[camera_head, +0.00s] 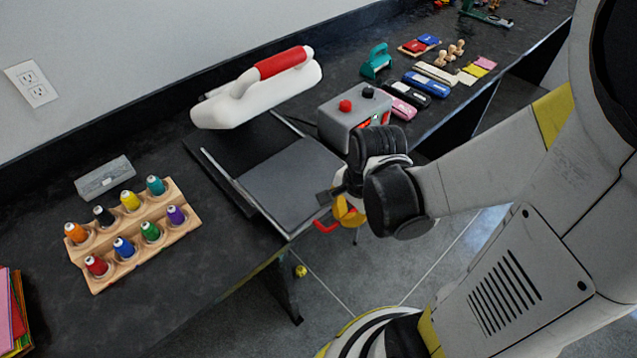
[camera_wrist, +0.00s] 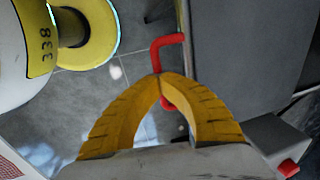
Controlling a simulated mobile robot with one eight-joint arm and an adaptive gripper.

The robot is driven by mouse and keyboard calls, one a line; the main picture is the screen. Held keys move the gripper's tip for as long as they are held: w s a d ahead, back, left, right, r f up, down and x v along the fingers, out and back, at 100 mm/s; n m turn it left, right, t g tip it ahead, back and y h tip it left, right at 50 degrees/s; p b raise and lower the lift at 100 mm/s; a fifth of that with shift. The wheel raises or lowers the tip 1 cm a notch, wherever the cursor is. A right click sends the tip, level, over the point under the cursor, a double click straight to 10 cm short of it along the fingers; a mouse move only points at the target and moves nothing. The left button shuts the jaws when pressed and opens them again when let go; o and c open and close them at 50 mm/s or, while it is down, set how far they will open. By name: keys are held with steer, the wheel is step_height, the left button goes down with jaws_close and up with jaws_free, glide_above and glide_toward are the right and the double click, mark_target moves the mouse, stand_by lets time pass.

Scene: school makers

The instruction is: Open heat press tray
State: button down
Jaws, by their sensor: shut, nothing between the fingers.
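The heat press has a raised white upper part (camera_head: 225,112) with a red grip (camera_head: 283,62). Its flat grey tray (camera_head: 290,183) lies forward of the upper part, at the table's front edge, with side rails visible behind it. The tray's red handle (camera_head: 325,227) sticks out at the front, and also shows in the wrist view (camera_wrist: 167,42). My gripper (camera_head: 340,212) is beside this handle. In the wrist view its yellow fingers (camera_wrist: 158,78) are shut with tips together, overlapping the handle's bar. Whether they touch it I cannot tell.
A grey control box (camera_head: 350,112) with a red knob stands right of the tray. A wooden rack (camera_head: 130,248) of coloured thread spools stands to the left. Stamps and ink pads lie farther right. Open floor (camera_head: 350,265) lies before the table.

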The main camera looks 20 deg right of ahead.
steer(key=shift+s+d, duration=0.15)
steer(key=shift+s, duration=0.25)
steer(key=c, duration=1.5)
jaws_free()
step_height(320, 180, up, 12)
steer(key=s, duration=0.2)
steer(key=shift+d+f, duration=0.15)
steer(key=shift+d, duration=0.15)
